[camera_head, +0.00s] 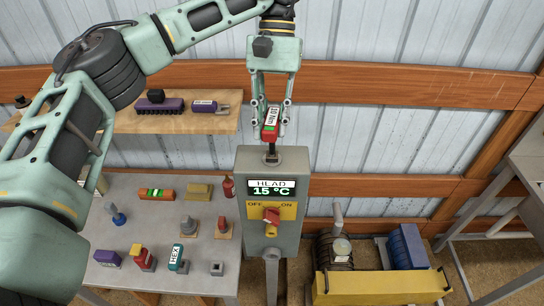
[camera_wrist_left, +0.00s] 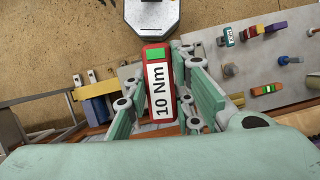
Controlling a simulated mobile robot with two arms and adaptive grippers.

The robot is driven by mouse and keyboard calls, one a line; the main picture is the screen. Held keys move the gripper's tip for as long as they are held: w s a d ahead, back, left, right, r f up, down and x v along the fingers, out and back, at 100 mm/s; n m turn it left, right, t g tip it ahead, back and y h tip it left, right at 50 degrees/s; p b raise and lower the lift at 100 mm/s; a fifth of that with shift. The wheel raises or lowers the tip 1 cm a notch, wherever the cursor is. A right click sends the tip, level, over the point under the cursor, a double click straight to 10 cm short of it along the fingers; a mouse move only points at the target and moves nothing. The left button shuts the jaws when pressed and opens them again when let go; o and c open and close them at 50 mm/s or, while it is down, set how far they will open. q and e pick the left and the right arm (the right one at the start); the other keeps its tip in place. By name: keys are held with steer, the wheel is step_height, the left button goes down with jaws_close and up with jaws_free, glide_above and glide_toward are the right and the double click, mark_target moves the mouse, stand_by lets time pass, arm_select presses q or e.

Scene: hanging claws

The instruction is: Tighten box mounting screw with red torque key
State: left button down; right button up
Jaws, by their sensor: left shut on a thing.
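The red torque key (camera_head: 270,126) has a white "10 Nm" label and a green patch. My left gripper (camera_head: 270,118) is shut on it, above the grey box (camera_head: 298,230). The key is nearly upright, and its dark shaft (camera_head: 271,148) points down at the box's top. Its lower end meets a dark spot there; the mounting screw cannot be made out separately, and I cannot tell if the tip is seated. My right gripper is not in view.
The box has a "HEAD 15 °C" display (camera_head: 271,188) and a red OFF/ON switch (camera_head: 271,215). A grey table (camera_head: 200,262) with several tools is at left. A wooden shelf (camera_head: 180,122) is behind.

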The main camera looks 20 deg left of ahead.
arm_select(q)
steer(key=shift+f, duration=0.2)
steer(key=shift+r, duration=0.1)
steer(key=shift+w+r, duration=0.1)
steer(key=shift+r, duration=1.45)
steer(key=shift+r, duration=0.1)
step_height(320, 180, up, 2)
steer(key=shift+r, duration=0.95)
